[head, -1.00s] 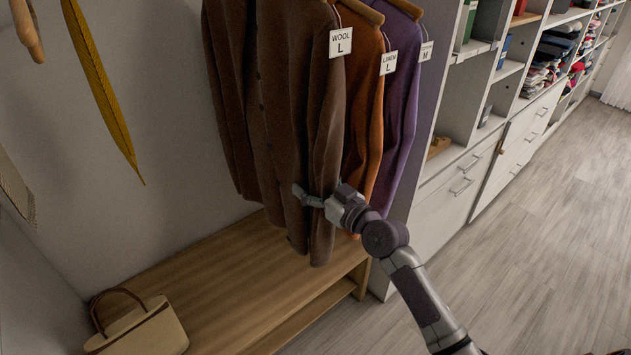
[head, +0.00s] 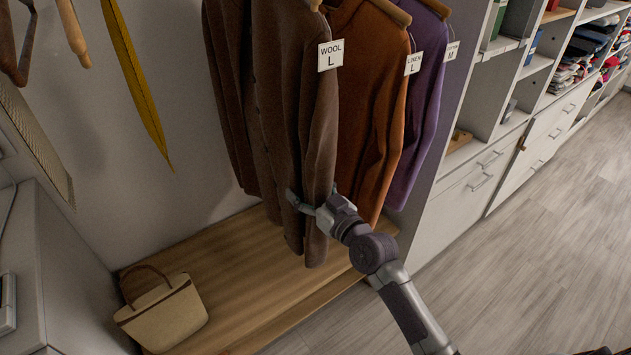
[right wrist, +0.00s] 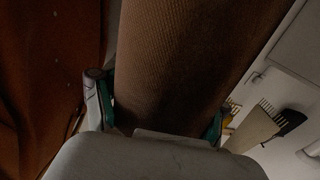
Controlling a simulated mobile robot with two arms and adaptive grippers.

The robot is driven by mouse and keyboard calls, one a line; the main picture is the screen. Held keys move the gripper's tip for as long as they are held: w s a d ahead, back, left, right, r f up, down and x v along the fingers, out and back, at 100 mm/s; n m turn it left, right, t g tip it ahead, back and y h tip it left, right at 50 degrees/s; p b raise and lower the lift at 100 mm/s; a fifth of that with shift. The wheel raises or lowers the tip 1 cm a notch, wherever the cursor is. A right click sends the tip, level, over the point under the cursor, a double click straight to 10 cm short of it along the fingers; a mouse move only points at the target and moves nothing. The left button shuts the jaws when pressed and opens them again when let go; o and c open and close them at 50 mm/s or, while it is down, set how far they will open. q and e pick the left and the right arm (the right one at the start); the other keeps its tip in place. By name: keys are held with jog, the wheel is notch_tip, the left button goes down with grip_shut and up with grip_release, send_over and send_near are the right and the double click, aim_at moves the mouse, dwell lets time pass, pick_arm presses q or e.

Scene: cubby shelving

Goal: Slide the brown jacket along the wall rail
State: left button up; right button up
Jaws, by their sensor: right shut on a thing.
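The brown jacket (head: 285,110) hangs at the left of a row of garments and carries a tag reading WOOL L. My right gripper (head: 308,205) is shut on the lower part of its near sleeve. In the right wrist view the brown sleeve (right wrist: 185,60) fills the space between the two fingers (right wrist: 160,115). The wall rail is out of view above; only hanger ends show at the top. My left gripper is not in view.
An orange garment (head: 368,90) and a purple one (head: 428,100) hang right of the jacket. A wooden bench (head: 245,260) below holds a beige handbag (head: 162,315). Shelves with drawers (head: 470,195) stand to the right. A yellow hanging item (head: 135,75) is on the left wall.

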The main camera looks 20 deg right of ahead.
jog(key=shift+s+a+p, duration=0.35)
jog(key=shift+a+p, duration=0.05)
jog(key=shift+a, duration=0.5)
jog(key=shift+s+a+p, duration=0.3)
jog(key=shift+a+p, duration=0.15)
jog(key=shift+a, duration=0.5)
jog(key=shift+s+a+p, duration=0.35)
jog(key=shift+a+p, duration=0.05)
jog(key=shift+a, duration=0.5)
jog(key=o, duration=1.8)
